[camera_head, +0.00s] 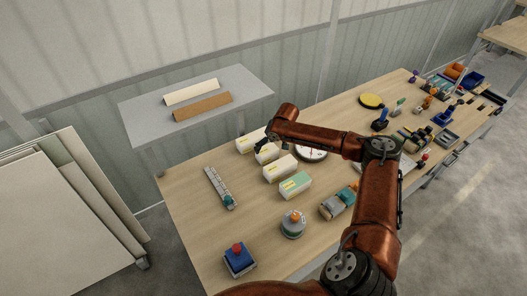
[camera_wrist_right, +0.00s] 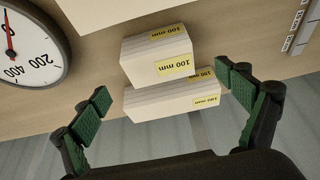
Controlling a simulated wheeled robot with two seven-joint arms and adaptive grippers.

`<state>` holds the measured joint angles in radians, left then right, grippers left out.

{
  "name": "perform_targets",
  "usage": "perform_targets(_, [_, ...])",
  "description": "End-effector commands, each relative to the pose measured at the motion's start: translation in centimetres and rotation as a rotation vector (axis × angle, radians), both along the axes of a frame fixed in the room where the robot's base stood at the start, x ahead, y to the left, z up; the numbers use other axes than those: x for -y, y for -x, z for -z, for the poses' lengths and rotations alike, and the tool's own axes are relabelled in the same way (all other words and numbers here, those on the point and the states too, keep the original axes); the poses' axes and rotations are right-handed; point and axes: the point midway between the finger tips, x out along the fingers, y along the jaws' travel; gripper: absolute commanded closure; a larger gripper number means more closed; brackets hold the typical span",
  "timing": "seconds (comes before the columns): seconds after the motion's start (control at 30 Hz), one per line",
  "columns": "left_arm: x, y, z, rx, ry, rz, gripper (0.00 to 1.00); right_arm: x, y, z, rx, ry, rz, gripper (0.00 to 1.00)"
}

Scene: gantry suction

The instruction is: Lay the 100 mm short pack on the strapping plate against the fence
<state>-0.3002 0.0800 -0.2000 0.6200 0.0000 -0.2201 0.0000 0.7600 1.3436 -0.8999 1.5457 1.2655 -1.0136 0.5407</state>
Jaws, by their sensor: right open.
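Several white packs stand in a row on the wooden table. In the wrist view a short white pack (camera_wrist_right: 157,58) with yellow "100 mm" labels lies in front of my gripper. Another white pack (camera_wrist_right: 170,98) lies close beside it, its labels partly hidden or hard to read. In the head view the far packs (camera_head: 245,143) (camera_head: 267,154) are partly covered by my right gripper (camera_head: 263,143). My right gripper (camera_wrist_right: 162,88) is open and empty, its green-padded fingers spread on either side of the packs. My left gripper is out of view.
A cream pack (camera_head: 280,168) and a green-topped pack (camera_head: 295,185) stand nearer. A dial scale (camera_wrist_right: 30,45) is beside the packs. A grey slotted strip (camera_head: 218,187) lies to the left. A grey side table (camera_head: 140,115) holds two bars. Tools crowd the right end.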

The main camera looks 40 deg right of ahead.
Motion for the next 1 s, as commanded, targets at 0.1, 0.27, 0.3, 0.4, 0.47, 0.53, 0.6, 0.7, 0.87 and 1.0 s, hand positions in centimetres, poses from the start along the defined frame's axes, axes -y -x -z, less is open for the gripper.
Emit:
perform_targets(0.1, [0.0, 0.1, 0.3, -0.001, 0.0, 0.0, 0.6, -0.1, -0.6, 1.4, 0.0, -0.001, -0.001, 0.07])
perform_targets(0.27, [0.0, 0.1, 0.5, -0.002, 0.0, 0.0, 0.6, 0.0, -1.4, 3.1, 0.0, 0.0, -0.002, 0.07])
perform_targets(0.3, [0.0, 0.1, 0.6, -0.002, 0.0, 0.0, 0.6, 0.1, -1.7, 3.7, 0.0, -0.001, -0.001, 0.07])
perform_targets(0.4, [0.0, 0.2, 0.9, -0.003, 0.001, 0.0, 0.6, 0.2, -2.2, 5.1, -0.001, -0.002, -0.002, 0.07])
perform_targets(0.47, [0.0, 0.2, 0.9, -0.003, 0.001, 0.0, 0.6, 0.2, -2.5, 5.6, 0.0, -0.001, -0.003, 0.07])
perform_targets(0.53, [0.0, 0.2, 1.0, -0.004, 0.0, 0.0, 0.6, 0.2, -2.6, 6.0, 0.0, -0.001, -0.003, 0.07])
perform_targets(0.6, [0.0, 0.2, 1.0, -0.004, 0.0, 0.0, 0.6, 0.2, -2.7, 6.2, 0.0, -0.001, -0.004, 0.07])
perform_targets(0.7, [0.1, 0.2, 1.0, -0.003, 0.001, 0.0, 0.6, 0.3, -2.7, 6.1, 0.0, -0.001, -0.004, 0.07])
perform_targets(0.87, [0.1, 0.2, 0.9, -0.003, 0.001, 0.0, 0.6, 0.3, -2.7, 6.1, 0.0, -0.001, -0.004, 0.13])
perform_targets(1.0, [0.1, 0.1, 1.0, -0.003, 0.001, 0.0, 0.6, 0.3, -2.7, 6.1, 0.0, -0.001, -0.004, 0.22])
